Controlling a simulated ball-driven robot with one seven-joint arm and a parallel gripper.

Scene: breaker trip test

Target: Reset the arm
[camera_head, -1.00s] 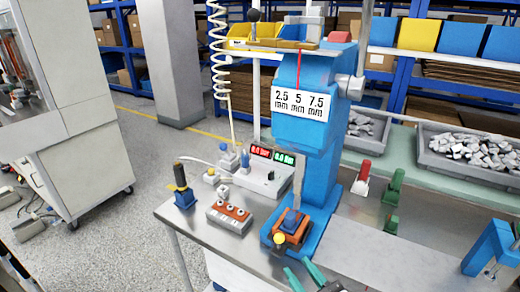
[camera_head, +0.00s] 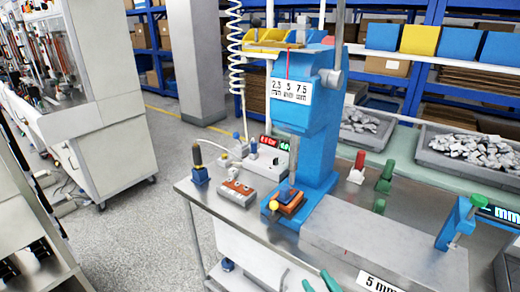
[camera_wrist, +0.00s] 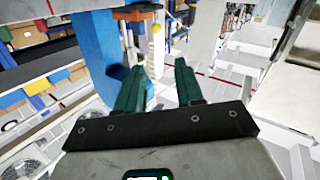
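My gripper (camera_head: 318,285) shows at the bottom edge of the head view, its two green fingers in front of the bench. In the wrist view the green fingers (camera_wrist: 161,75) stand apart with nothing between them, so it is open and empty. The blue press (camera_head: 308,125) with the 2.5, 5 and 7.5 mm label stands on the bench beyond my gripper. An orange fixture (camera_head: 288,201) with a yellow knob sits at its foot. In the wrist view the yellow knob (camera_wrist: 157,28) appears beyond the fingertips, apart from them.
The metal bench (camera_head: 345,235) carries a box with orange top (camera_head: 238,192), red and green plungers (camera_head: 357,168), and a blue clamp stand (camera_head: 457,222) at right. Grey bins (camera_head: 470,147) of parts stand behind. A white cabinet (camera_head: 105,110) is left.

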